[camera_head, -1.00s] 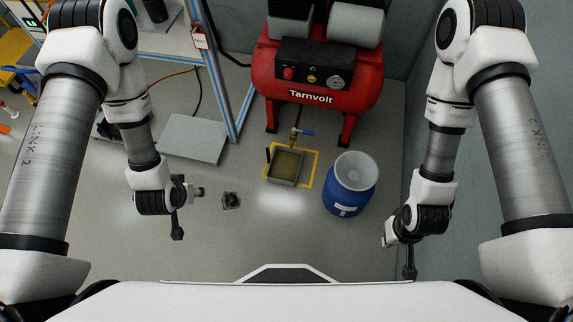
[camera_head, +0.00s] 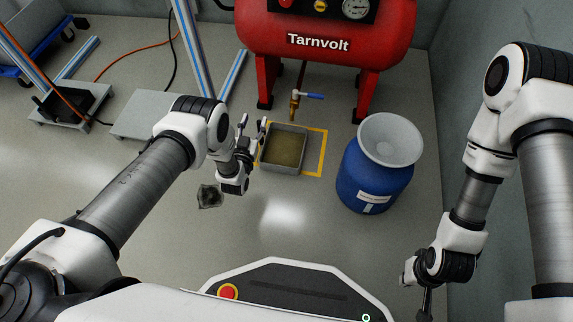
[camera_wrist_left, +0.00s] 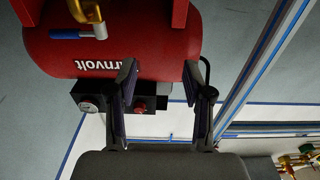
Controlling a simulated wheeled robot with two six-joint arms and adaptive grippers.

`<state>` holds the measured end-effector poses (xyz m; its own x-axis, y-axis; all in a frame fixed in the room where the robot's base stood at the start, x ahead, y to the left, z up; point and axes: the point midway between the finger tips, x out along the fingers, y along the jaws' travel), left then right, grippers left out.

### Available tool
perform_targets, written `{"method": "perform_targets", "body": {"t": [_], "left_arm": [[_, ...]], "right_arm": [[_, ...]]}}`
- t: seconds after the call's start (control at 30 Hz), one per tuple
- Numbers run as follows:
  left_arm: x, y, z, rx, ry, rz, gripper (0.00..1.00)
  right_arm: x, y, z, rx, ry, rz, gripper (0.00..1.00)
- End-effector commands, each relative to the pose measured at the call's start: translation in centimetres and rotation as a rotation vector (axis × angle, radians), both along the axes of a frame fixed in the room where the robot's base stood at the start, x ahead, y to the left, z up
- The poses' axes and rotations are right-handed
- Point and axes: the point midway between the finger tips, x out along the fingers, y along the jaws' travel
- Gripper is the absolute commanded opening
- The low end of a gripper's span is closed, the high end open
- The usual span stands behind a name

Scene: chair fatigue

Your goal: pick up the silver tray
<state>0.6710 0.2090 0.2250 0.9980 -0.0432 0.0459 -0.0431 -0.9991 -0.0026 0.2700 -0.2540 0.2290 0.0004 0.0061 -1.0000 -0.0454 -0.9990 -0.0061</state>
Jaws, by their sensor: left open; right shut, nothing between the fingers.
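The silver tray (camera_head: 282,170) is a shallow grey metal pan holding yellowish-brown liquid. It sits on the floor inside a yellow marked square, below the compressor's drain valve (camera_head: 295,102). My left gripper (camera_head: 253,124) is open and empty, beside the tray's left side in the head view. Whether a finger touches the rim cannot be told. In the left wrist view the open fingers (camera_wrist_left: 160,75) stand apart in front of the red compressor; the tray is not seen there. My right gripper (camera_head: 427,302) is shut and empty, low at the right, far from the tray.
The red Tarnvolt compressor (camera_head: 325,40) stands behind the tray. A blue drum (camera_head: 375,185) with a grey top stands to its right. A dark patch (camera_head: 209,196) lies on the floor left of the tray. A grey plate (camera_head: 150,115) lies further left. The floor in front is clear.

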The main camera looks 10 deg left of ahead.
Motion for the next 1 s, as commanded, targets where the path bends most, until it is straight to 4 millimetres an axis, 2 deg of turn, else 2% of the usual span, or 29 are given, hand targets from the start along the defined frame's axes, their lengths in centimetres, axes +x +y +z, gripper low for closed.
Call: {"method": "perform_targets", "body": {"t": [0.03, 0.1, 0.17, 0.37, 0.6, 0.7, 0.93, 1.0], "left_arm": [[-0.8, -0.2, -4.3, -0.001, 0.019, -0.002, 0.51], [-1.5, -0.3, -6.0, -0.001, 0.035, -0.004, 0.51], [-1.8, -0.3, -6.7, -0.001, 0.042, -0.004, 0.51], [0.4, -0.3, -6.8, -0.001, 0.045, -0.004, 0.51], [4.2, 0.1, -7.4, 0.0, 0.044, -0.004, 0.51], [5.5, 0.0, -7.1, -0.001, 0.047, -0.004, 0.51], [5.8, 0.0, -6.6, -0.001, 0.049, -0.004, 0.51], [5.8, 0.0, -6.7, -0.001, 0.049, -0.004, 0.26]], "right_arm": [[0.0, 0.0, -3.2, 0.0, -0.001, 0.0, 0.0], [0.0, 0.0, -4.1, 0.0, -0.001, 0.0, 0.0], [0.0, 0.0, -4.3, 0.0, -0.001, 0.0, 0.0], [0.1, 0.0, -5.5, 0.0, -0.004, -0.003, 0.0], [0.3, -0.1, -9.0, -0.001, -0.009, -0.008, 0.0], [0.7, -0.1, -9.7, -0.003, -0.02, -0.002, 0.0], [0.8, -0.1, -9.4, -0.004, -0.023, 0.0, 0.0], [0.8, -0.1, -9.4, -0.004, -0.023, 0.0, 0.0]]}}
